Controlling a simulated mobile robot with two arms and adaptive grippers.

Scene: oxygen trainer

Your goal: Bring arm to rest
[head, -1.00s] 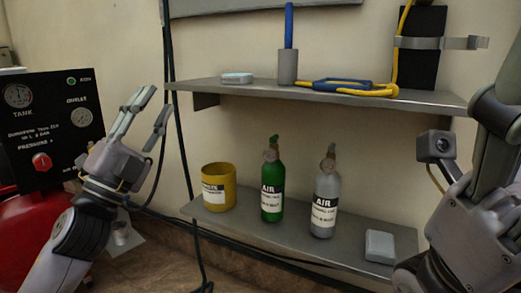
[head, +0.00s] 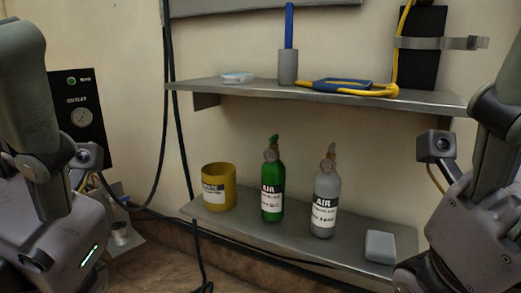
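My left arm (head: 40,190) stands at the left edge of the head view, folded back close to the camera. Its gripper fingers are out of the picture. My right arm (head: 475,190) stands at the right edge, and its fingers are also out of view. Neither arm touches the shelves or anything on them in this view.
The lower shelf (head: 290,245) bears a yellow cup (head: 218,190), a green bottle (head: 272,190), a grey bottle (head: 325,200) and a grey box (head: 380,247). A black gauge panel (head: 85,140) is partly hidden by my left arm.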

